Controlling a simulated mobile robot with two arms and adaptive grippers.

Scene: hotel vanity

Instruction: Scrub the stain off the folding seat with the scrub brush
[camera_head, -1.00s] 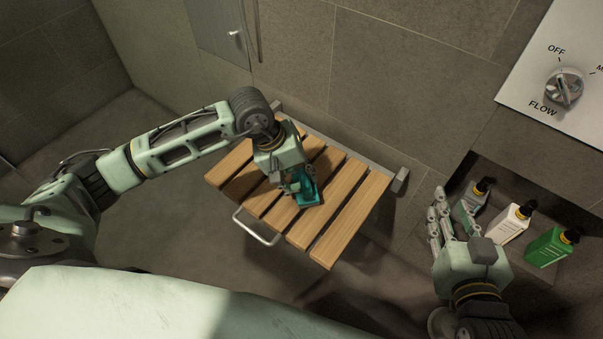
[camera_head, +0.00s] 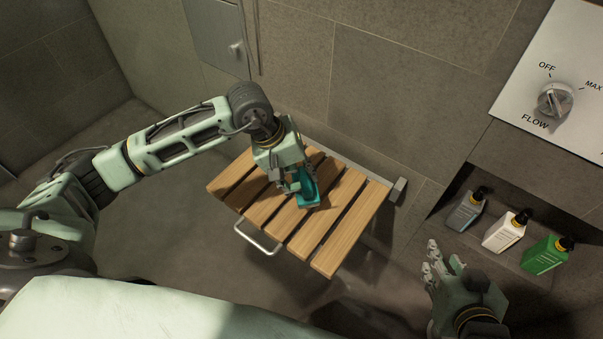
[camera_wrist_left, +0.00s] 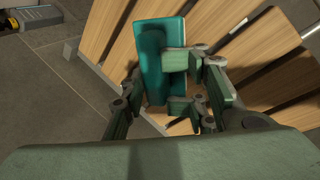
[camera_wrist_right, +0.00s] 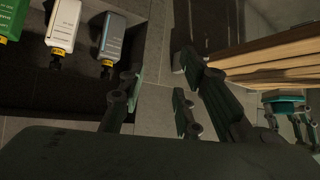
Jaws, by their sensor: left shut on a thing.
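The folding seat (camera_head: 335,226) has several wooden slats and is folded down from the wall. A teal scrub brush (camera_head: 308,196) rests against the middle slats, with its bristles hidden under it. My left gripper (camera_head: 296,184) is shut on the brush. In the left wrist view the brush (camera_wrist_left: 160,55) lies between the fingers, over the slats. I cannot make out a stain; the brush and gripper cover part of the slats. My right gripper (camera_head: 440,268) is open and empty, right of the seat and below the niche; its spread fingers show in the right wrist view (camera_wrist_right: 158,95).
A wall niche at the right holds a grey bottle (camera_head: 466,212), a white bottle (camera_head: 503,232) and a green bottle (camera_head: 545,256). A metal loop handle (camera_head: 256,238) sticks out from the seat's front. A flow knob (camera_head: 556,101) is on the wall panel.

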